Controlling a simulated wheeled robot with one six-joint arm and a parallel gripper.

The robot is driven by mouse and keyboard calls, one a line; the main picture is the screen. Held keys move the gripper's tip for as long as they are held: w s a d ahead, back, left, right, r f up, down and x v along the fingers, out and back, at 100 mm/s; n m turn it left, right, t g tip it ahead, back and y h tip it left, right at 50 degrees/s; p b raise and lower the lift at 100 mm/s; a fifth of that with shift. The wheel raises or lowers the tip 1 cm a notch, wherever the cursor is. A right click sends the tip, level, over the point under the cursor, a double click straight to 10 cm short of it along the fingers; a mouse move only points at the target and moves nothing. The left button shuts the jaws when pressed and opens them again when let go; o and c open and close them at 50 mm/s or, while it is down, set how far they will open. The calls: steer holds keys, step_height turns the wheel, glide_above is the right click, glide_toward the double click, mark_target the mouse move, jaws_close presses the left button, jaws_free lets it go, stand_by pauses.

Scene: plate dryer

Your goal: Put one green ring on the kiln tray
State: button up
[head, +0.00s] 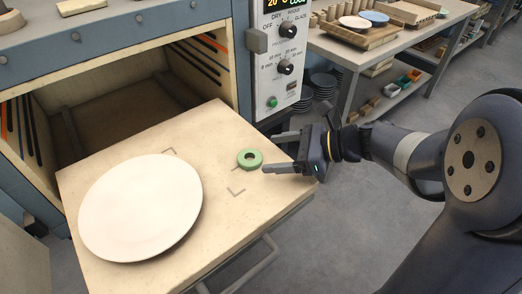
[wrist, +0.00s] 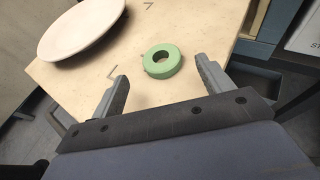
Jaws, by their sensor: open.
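One green ring (head: 250,159) lies flat on the pulled-out kiln tray (head: 228,136), near its right side and close to corner marks. In the wrist view the green ring (wrist: 162,61) lies ahead of and between my open fingers, apart from both. My gripper (head: 275,153) is open and empty at the right edge of the tray, with its fingers pointing left toward the ring. The gripper also shows in the wrist view (wrist: 162,78). A large pale plate (head: 141,207) rests on the left part of the tray.
The kiln opening (head: 95,110) with side slots is behind the tray. A control panel (head: 281,58) with knobs stands just beyond my gripper. A workbench (head: 352,50) with plates on a wooden rack is at the back right. The floor to the right is clear.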

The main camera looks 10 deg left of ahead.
steer(key=v, duration=0.6)
steer(key=shift+p, duration=0.4)
steer(key=shift+c, duration=0.2)
